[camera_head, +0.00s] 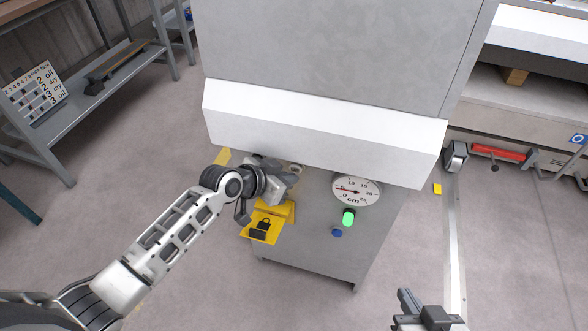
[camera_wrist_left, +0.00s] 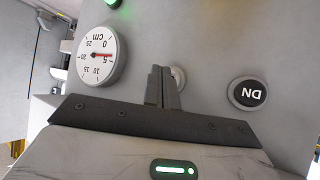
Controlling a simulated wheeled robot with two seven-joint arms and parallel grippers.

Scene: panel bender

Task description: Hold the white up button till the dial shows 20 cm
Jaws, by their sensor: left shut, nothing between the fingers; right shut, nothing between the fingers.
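The round dial (camera_head: 356,190) is on the front of the grey machine; it also shows upside down in the left wrist view (camera_wrist_left: 97,57). Its red needle stands close to 5 cm. The white button (camera_wrist_left: 179,75) is partly hidden behind the fingertips of my left gripper (camera_wrist_left: 162,74). That gripper is shut and empty, its tips at the button; I cannot tell whether they press it. In the head view my left gripper (camera_head: 287,184) is at the panel, left of the dial. My right gripper (camera_head: 415,306) is shut and empty at the bottom right, away from the machine.
A black DN button (camera_wrist_left: 249,94) is beside the white button. A lit green lamp (camera_head: 348,217) and a blue button (camera_head: 337,232) are below the dial. The machine's white ledge (camera_head: 320,128) overhangs the panel.

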